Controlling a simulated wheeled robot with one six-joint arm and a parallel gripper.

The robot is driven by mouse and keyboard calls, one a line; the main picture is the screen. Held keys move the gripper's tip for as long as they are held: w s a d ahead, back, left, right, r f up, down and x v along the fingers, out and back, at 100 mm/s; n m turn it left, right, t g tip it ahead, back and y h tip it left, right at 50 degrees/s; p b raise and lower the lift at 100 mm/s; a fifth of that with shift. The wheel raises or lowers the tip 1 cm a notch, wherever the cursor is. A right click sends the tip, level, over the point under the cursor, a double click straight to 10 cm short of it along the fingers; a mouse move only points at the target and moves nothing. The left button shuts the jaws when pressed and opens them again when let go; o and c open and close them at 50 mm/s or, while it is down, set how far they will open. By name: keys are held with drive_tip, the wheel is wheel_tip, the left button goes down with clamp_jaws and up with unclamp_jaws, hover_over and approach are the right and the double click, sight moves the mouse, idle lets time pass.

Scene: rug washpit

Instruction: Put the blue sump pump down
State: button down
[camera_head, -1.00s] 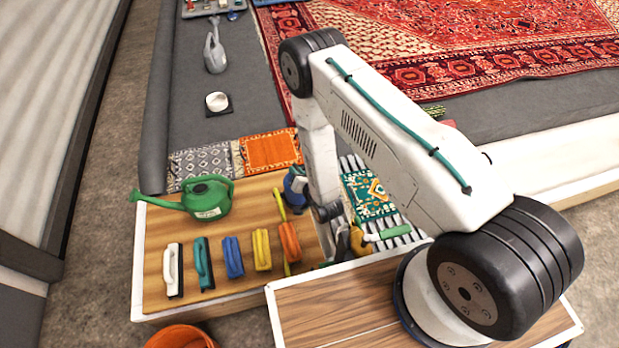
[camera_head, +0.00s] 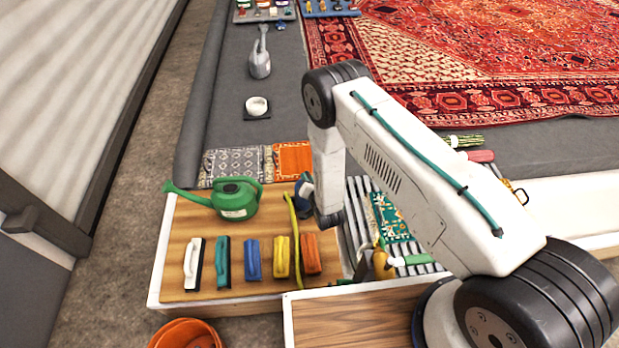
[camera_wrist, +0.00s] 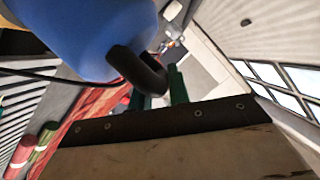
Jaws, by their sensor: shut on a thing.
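The blue sump pump (camera_head: 304,190) shows as a small blue piece beside my arm's wrist, above the right part of the wooden bench top (camera_head: 190,285). Much of it is hidden by my arm. In the wrist view its rounded blue body (camera_wrist: 85,30) fills the upper left, with a black curved pipe or handle in front. My gripper (camera_wrist: 158,92) shows there as green fingers close to this black part, shut on the pump. The head view does not show the fingers clearly, nor whether the pump touches the bench.
A green watering can (camera_head: 236,200) stands on the bench left of the pump. White, teal, blue, yellow and orange brushes (camera_head: 252,260) line the front, with a yellow-green strip (camera_head: 293,235) beside them. Small rugs (camera_head: 292,158) lie behind. An orange bucket (camera_head: 185,335) stands in front.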

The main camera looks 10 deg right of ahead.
drive_tip(key=shift+f, duration=0.75)
drive_tip(key=c, duration=1.3)
unclamp_jaws()
drive_tip(key=shift+f, duration=0.15)
